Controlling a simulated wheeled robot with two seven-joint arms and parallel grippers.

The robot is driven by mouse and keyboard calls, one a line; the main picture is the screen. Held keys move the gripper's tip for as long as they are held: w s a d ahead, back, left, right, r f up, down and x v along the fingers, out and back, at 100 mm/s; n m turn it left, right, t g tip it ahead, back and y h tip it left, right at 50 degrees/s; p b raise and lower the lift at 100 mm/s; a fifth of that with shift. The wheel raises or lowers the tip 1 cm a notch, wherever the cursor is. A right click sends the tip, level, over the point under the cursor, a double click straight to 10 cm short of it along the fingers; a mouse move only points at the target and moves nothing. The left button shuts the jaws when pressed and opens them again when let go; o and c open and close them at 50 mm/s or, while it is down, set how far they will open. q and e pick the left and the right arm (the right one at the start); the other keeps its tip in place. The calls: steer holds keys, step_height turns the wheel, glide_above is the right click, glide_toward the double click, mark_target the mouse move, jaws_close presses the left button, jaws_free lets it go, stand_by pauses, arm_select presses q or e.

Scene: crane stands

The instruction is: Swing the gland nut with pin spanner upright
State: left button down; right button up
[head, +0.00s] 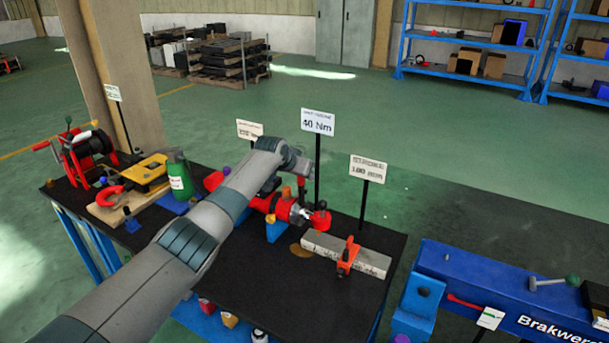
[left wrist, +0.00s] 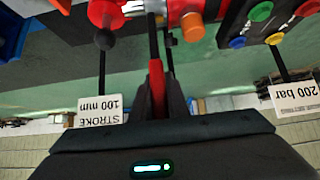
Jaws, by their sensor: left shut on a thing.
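A red hydraulic cylinder (head: 283,208) lies on blue supports on the black table, with a silver rod and a red end piece (head: 320,219) at its right. The pin spanner's red handle (head: 301,187) stands up from the gland nut end of the cylinder, close to upright. My left gripper (head: 298,172) is at the top of this handle. In the left wrist view my left gripper (left wrist: 163,80) is shut on the red handle (left wrist: 157,88). The pin and gland nut contact is too small to tell. My right gripper is not in view.
Signs stand behind the cylinder: 40 Nm (head: 317,122) and stroke 100 mm (head: 368,169). A steel scale block (head: 325,250) with an orange slider (head: 347,258) lies in front. A green bottle (head: 179,175) and a red reel (head: 82,155) stand left. A blue bench (head: 500,290) is right.

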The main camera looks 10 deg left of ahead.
arm_select(q)
steer(key=c, duration=1.9)
jaws_free()
steer(key=shift+w+d+r, duration=0.1)
steer(key=shift+r, duration=0.1)
steer(key=shift+c, duration=0.2)
steer(key=shift+o, duration=1.1)
steer(key=shift+f, duration=0.1)
steer(key=shift+w+f, duration=0.1)
steer(key=shift+f, duration=0.05)
steer(key=shift+s, duration=0.25)
steer(key=shift+v, duration=0.85)
steer(key=b+v, duration=0.4)
steer(key=v, duration=1.1)
steer(key=shift+r, duration=0.3)
